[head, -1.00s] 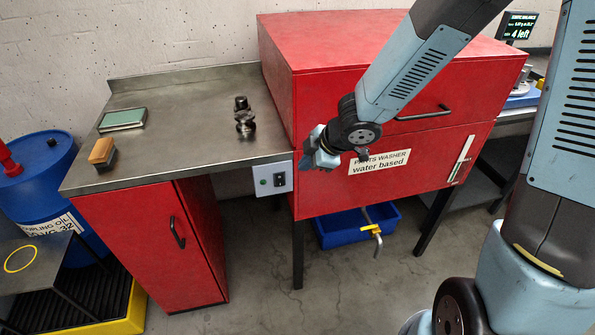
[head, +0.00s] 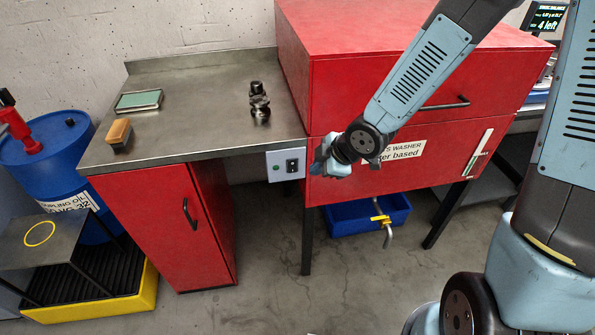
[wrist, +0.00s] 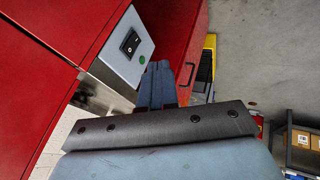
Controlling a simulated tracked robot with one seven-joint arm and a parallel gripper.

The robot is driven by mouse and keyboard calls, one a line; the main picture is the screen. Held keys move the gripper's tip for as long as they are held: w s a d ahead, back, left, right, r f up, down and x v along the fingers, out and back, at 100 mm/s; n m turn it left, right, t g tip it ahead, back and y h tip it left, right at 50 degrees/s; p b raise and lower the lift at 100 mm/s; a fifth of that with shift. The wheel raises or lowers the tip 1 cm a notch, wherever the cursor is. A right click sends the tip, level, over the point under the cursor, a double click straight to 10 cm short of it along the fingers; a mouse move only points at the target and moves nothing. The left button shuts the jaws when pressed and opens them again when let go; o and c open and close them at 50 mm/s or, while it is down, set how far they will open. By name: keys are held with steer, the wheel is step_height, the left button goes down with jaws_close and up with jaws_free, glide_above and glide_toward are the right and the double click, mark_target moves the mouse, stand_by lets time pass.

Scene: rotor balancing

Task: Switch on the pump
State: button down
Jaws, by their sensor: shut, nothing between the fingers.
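The pump switch box (head: 285,164) is a small light grey box on the front of the bench edge, beside the red parts washer (head: 345,90). It carries a black rocker switch (head: 292,166) and a green round light (head: 277,168). In the wrist view the rocker (wrist: 130,42) shows white marks, and the green light (wrist: 142,60) is beside it. I cannot tell which way the rocker is set. My gripper (head: 315,170) is shut and empty, just right of the box in the head view. In the wrist view its fingers (wrist: 157,70) point past the box, apart from the rocker.
The steel bench (head: 195,100) holds a dark metal part (head: 259,101), a green-topped tray (head: 139,100) and a wood-topped block (head: 119,134). A red cabinet (head: 165,215) stands below. A blue bin (head: 350,222) and yellow-handled valve (head: 381,219) are under the washer. Open floor lies in front.

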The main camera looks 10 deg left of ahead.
mark_target(297, 170)
steer(key=shift+a, duration=0.1)
steer(key=shift+w+a+f, duration=1.05)
steer(key=shift+f, duration=0.4)
steer(key=shift+w+a+f, duration=1.1)
steer(key=shift+f, duration=0.3)
steer(key=shift+w+a+f, duration=1.05)
steer(key=shift+f, duration=0.4)
steer(key=shift+w+a+f, duration=0.1)
steer(key=shift+w+f, duration=0.05)
steer(key=shift+w, duration=0.1)
